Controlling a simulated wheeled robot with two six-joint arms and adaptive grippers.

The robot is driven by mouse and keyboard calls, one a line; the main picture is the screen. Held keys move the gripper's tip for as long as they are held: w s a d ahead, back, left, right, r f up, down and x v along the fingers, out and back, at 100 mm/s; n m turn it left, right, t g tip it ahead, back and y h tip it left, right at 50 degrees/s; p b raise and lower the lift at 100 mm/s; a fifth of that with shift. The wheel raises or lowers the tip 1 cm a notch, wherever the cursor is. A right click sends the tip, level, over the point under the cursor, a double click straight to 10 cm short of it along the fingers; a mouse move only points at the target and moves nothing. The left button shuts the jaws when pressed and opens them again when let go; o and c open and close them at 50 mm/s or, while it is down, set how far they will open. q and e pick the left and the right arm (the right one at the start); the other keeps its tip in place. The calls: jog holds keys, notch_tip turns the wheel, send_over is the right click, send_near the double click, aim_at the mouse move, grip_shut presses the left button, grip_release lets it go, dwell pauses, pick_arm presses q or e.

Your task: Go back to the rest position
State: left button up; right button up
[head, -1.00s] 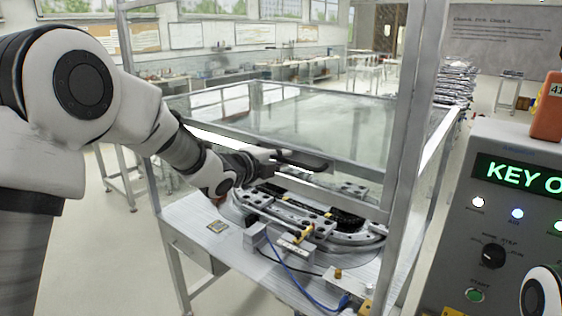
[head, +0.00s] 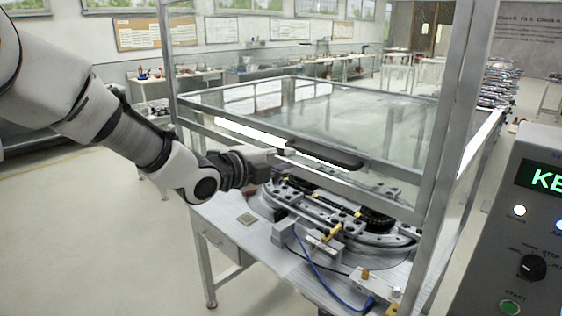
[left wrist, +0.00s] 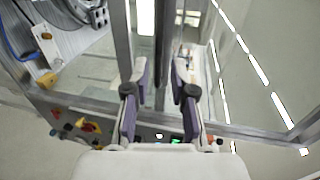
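My left gripper (head: 284,153) is in front of the glass enclosure, by the near end of a dark handle (head: 330,156) on its front rail. Whether it touches the handle is hard to tell in the head view. In the left wrist view the two fingers (left wrist: 160,88) stand apart, with purple pads facing each other. Nothing is clearly gripped between them; metal frame bars show beyond. My left arm reaches in from the upper left. My right gripper is in neither view.
The metal-framed enclosure (head: 449,120) stands over a table with a ring track (head: 385,236). A grey control panel (head: 520,232) stands at right. Floor at left is open.

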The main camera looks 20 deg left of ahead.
pick_arm(q)
jog(key=shift+s+a, duration=0.1)
jog(key=shift+s, duration=0.25)
